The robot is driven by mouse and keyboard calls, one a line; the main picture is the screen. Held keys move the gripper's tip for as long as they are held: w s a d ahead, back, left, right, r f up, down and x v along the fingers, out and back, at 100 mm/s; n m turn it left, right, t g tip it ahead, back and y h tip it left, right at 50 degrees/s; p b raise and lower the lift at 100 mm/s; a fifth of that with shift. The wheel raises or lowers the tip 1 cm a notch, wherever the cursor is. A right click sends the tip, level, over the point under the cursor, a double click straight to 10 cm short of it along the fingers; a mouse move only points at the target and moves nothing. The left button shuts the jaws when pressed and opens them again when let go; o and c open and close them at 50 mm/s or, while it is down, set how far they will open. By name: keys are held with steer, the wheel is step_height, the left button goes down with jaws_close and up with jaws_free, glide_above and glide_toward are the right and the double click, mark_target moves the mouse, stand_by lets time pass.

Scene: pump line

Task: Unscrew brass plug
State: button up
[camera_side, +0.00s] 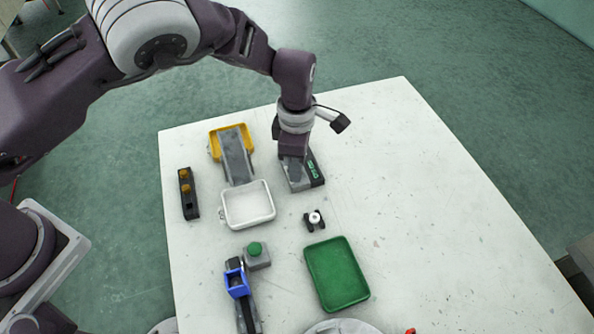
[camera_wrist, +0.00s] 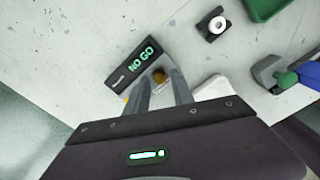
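A brass plug (camera_wrist: 159,77) shows in the wrist view at the near edge of a dark gauge block (camera_wrist: 134,64) marked "NO GO". My gripper (camera_wrist: 162,80) points down at the block, with one finger on each side of the plug. The fingers stand apart with the plug between their tips. I cannot tell whether they touch it. In the side view my gripper (camera_side: 293,155) is over the left part of the gauge block (camera_side: 305,172) and hides the plug there. Other brass plugs (camera_side: 185,188) stand in a black rack (camera_side: 190,205) at the left.
A yellow tray (camera_side: 214,151) with a grey ramp (camera_side: 236,158) and a white tray (camera_side: 248,222) lie left of the block. A small black fixture (camera_side: 314,227), a green tray (camera_side: 337,275), a green button box (camera_side: 257,258) and a blue-black tool (camera_side: 237,283) lie nearer. The table's right side is clear.

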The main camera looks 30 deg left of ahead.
steer(key=shift+r, duration=2.25)
